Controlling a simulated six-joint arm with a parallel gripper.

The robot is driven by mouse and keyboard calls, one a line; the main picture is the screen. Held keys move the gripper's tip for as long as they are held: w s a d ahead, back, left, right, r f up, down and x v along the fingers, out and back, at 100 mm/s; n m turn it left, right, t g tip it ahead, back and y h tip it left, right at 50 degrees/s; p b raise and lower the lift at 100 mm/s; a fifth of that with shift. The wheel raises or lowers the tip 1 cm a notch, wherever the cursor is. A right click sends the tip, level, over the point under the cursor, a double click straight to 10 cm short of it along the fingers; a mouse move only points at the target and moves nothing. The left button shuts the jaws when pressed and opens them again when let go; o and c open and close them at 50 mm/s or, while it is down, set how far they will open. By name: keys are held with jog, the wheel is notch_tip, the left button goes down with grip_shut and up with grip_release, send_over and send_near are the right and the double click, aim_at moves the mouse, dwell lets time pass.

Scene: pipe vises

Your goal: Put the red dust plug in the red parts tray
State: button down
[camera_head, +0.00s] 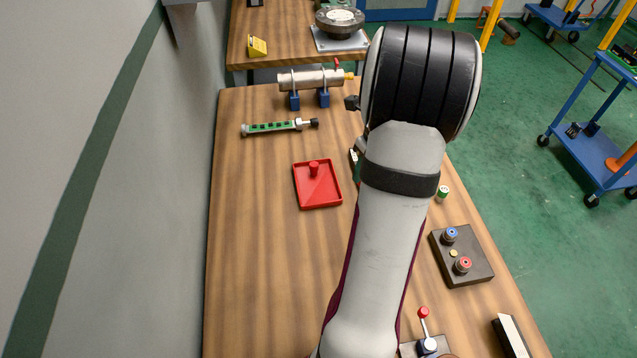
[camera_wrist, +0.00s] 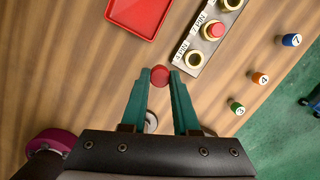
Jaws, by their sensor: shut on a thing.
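My gripper (camera_wrist: 159,78) has its teal fingers shut on a red round plug (camera_wrist: 159,77) in the wrist view; in the head view my arm hides it. The red parts tray (camera_wrist: 135,32) is ahead and to the left of the fingertips, apart from them and cut off by the picture's top edge. In the head view the tray (camera_head: 325,199) lies on the bench left of my arm, with a red knob-like piece (camera_head: 314,168) in it. Another red piece (camera_wrist: 214,29) sits in the middle brass socket of a labelled dark block (camera_wrist: 200,45), right of the fingers.
Numbered cylinders (camera_wrist: 260,78) stand near the bench's right edge. A dark box with blue and red knobs (camera_head: 461,257) is right of my arm. A green-and-silver tool (camera_head: 272,127) and a clamped pipe (camera_head: 312,80) lie beyond the tray. Bench left of the tray is clear.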

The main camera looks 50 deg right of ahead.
jog(key=w+f, duration=0.2)
jog(key=w, duration=0.1)
jog(key=w+a+f, duration=0.1)
jog(key=w+f, duration=0.1)
jog(key=w, duration=0.2)
jog(key=w+f, duration=0.2)
jog(key=w, duration=0.1)
jog(key=shift+w+a+f, duration=0.15)
jog(key=shift+a+f, duration=0.05)
jog(key=shift+a, duration=0.05)
jog(key=x, duration=0.4)
jog(key=shift+s+a+f, duration=0.1)
jog(key=shift+s+a, duration=0.05)
jog(key=shift+s, duration=0.15)
jog(key=shift+f, duration=0.15)
jog(key=c, duration=0.7)
grip_release()
jog(key=shift+o, duration=0.2)
